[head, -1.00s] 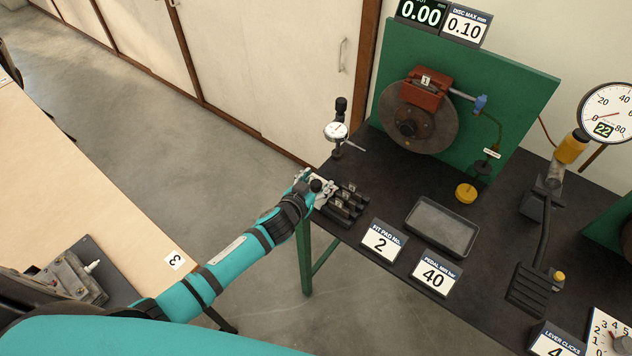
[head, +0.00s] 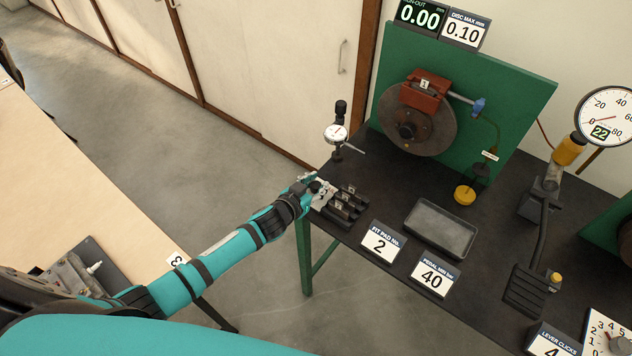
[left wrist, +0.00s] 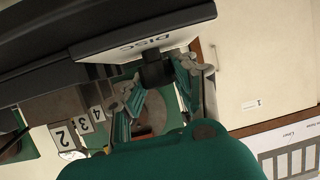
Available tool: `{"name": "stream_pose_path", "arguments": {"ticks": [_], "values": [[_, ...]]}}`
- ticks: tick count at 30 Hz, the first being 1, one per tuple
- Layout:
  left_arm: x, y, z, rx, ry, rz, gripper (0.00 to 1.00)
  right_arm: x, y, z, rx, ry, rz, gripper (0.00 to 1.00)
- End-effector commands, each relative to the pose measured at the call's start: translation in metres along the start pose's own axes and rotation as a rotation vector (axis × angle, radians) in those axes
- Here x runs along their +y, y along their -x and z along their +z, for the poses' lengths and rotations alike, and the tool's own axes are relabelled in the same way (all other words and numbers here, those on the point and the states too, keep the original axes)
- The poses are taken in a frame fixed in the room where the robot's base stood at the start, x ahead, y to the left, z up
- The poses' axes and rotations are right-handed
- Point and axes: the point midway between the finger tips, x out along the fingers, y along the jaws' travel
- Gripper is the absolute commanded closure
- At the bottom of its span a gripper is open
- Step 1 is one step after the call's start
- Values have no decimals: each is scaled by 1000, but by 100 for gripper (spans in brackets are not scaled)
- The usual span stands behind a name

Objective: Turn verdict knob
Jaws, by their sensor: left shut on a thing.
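The verdict knob shows as a small black knob (left wrist: 155,69) in front of a white plate (left wrist: 140,34) lettered DISC in the left wrist view. My left gripper (left wrist: 157,78) is shut on this knob, with one finger on each side. In the head view my left gripper (head: 316,187) is at the left front corner of the black bench, beside the numbered pads. The gripper and arm hide most of the knob and plate there. My right gripper is in neither view.
Several numbered brake pads (head: 346,203) stand just right of the gripper. A dial gauge (head: 336,132) on a stand is close behind it. A grey tray (head: 440,230), number cards (head: 380,242) and a pedal (head: 527,288) lie further right. A brake disc (head: 420,122) hangs on a green panel.

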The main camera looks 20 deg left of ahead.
Motion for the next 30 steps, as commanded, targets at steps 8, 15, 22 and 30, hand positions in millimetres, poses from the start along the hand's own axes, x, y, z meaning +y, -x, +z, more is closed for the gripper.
{"name": "stream_pose_path", "arguments": {"ticks": [8, 15, 22, 30], "values": [[-4, 0, -3, -1, -92, 200, 100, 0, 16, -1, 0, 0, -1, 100], [-4, -2, -1, 2, -166, 383, 100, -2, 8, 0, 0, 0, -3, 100], [-3, -2, 0, 1, -218, 518, 100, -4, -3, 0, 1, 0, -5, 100], [-1, -1, 0, 1, -250, 604, 100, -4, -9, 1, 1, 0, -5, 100]]}}
